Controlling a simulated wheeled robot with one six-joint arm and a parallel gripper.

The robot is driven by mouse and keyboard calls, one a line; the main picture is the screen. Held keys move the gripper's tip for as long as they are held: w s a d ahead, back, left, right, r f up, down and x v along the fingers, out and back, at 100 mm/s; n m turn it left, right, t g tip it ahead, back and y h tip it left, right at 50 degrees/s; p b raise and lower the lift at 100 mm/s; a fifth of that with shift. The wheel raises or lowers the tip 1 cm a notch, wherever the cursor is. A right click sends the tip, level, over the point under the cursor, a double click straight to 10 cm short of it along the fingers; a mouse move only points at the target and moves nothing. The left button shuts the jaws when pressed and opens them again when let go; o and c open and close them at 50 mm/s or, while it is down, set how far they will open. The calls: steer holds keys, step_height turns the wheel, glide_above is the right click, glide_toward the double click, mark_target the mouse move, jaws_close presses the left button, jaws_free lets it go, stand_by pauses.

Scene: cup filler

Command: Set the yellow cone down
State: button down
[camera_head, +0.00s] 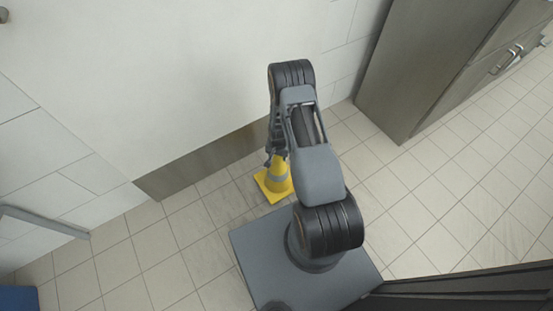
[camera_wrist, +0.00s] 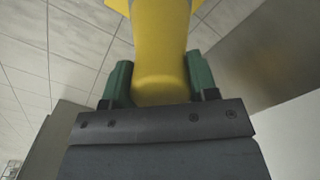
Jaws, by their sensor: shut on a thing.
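The yellow cone (camera_head: 278,180) has a grey band and a square yellow base. In the head view it is upright, just beyond my base and partly hidden by my arm. My gripper (camera_head: 275,157) is at the cone's top. In the wrist view the green fingers of my gripper (camera_wrist: 160,82) are on both sides of the yellow cone (camera_wrist: 160,45), closed around its narrow end. I cannot tell whether the cone's base touches the floor.
Pale floor tiles (camera_head: 160,250) are clear to the left of the cone. A white wall with a brown lower panel (camera_head: 205,162) stands close behind it. A grey-brown cabinet (camera_head: 425,70) is at the upper right. A grey rail (camera_head: 40,220) is at the left.

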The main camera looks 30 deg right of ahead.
step_height(320, 180, down, 4)
steer(key=shift+w+r+b, duration=0.1)
steer(key=shift+r+b, duration=0.15)
steer(key=shift+b, duration=0.75)
steer(key=shift+r, duration=0.1)
steer(key=shift+c, duration=2)
jaws_free()
step_height(320, 180, up, 12)
steer(key=p, duration=0.4)
steer(key=shift+a, duration=0.1)
step_height(320, 180, up, 13)
steer(key=a+n, duration=0.2)
steer(key=a, duration=0.1)
steer(key=s+a+r+n+t, duration=0.1)
steer(key=s+a+r+n, duration=0.1)
steer(key=s+r, duration=0.6)
steer(key=s+a+r+n+t, duration=0.1)
steer(key=s+a+r+n, duration=0.2)
steer(key=s+r, duration=0.5)
step_height(320, 180, up, 5)
steer(key=shift+a+n+t, duration=0.3)
steer(key=shift+a+t, duration=0.1)
steer(key=shift+a, duration=0.25)
